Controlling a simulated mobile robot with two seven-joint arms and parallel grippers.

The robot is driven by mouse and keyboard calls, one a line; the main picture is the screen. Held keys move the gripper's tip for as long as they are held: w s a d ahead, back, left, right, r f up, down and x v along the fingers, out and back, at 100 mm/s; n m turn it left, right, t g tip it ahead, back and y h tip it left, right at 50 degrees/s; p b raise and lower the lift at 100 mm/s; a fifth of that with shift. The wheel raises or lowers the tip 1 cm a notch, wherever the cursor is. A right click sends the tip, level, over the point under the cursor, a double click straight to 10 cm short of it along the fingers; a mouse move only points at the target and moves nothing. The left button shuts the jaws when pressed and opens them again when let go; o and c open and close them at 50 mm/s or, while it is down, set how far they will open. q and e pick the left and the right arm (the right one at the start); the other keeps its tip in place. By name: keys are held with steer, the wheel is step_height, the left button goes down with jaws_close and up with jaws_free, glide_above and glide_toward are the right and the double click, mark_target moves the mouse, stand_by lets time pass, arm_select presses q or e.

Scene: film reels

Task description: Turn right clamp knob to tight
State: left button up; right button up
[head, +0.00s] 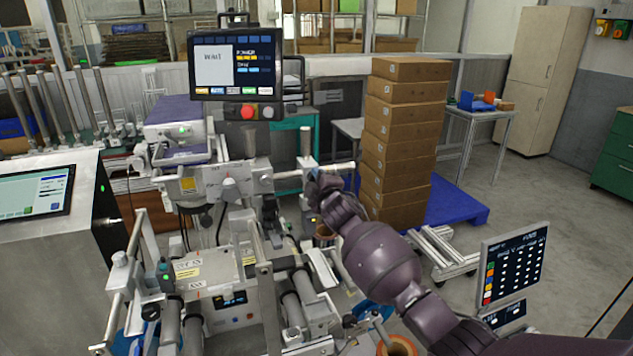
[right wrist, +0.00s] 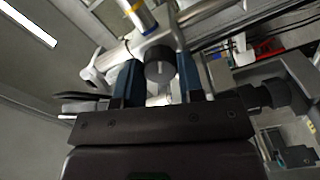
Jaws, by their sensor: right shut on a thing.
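The right clamp knob is a dark round knob (right wrist: 158,66) with a pale marker line, seen in the right wrist view between the two blue fingers of my right gripper (right wrist: 158,82). The marker line looks about upright in that picture. The gripper is shut on the knob. In the head view my right gripper (head: 318,184) reaches the machine below a pale horizontal bar (head: 335,170), and it hides the knob there. My left gripper is not in view.
A screen (head: 235,65) with a red button stands above the machine. Metal rollers (head: 292,312) lie in front. Stacked cardboard boxes (head: 400,145) stand behind my right arm. A second screen (head: 515,265) stands at lower right. Open floor lies at right.

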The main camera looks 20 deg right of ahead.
steer(key=o, duration=0.9)
steer(key=shift+s, duration=0.1)
steer(key=shift+s+d, duration=0.15)
steer(key=shift+s, duration=5.2)
